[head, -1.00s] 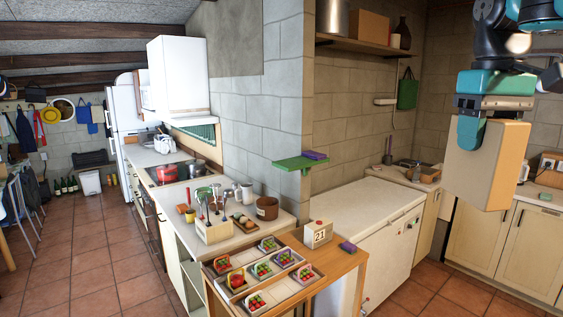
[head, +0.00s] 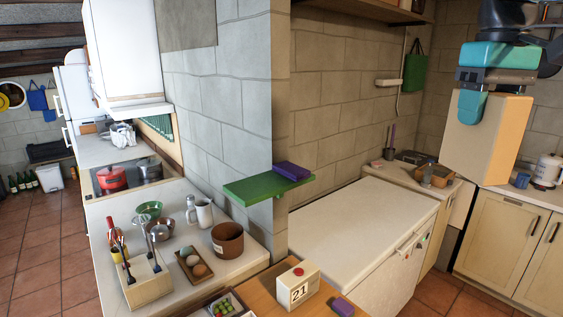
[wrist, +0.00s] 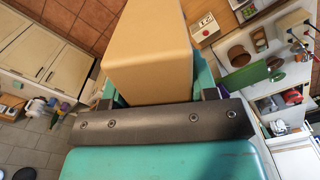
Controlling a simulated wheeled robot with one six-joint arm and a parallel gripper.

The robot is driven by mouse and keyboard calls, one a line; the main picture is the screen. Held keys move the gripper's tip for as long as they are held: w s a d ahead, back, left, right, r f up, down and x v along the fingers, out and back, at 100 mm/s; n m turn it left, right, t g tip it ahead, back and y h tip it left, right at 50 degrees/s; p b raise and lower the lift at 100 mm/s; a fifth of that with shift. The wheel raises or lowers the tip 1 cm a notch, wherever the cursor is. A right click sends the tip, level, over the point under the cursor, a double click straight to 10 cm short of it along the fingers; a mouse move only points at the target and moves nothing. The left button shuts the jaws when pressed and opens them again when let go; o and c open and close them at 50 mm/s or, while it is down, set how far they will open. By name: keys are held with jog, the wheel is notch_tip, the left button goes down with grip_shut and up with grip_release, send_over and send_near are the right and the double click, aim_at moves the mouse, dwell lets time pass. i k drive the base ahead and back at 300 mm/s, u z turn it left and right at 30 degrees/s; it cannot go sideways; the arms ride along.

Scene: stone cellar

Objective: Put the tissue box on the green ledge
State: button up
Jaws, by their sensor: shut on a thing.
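The tissue box, a plain tan box (head: 492,140), hangs in my gripper (head: 480,107) at the upper right of the head view. My gripper is shut on its upper part, with one teal finger showing on the near face. The box is slightly tilted and clear of any surface. In the wrist view the box (wrist: 148,52) fills the upper middle, between the teal fingers. The green ledge (head: 250,191) juts from the stone wall corner, left of and lower in the picture than the box. It also shows in the wrist view (wrist: 252,76).
A purple block (head: 291,170) lies on the ledge's right rear part; its left part is bare. Below are a white box marked 21 (head: 298,286), another purple block (head: 342,307) and a brown pot (head: 228,240). A white chest (head: 365,215) stands right of the ledge.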

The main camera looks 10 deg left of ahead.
aim_at(260, 183)
jog(key=i, duration=0.9)
jog(key=u, duration=1.1)
jog(key=i, duration=0.5)
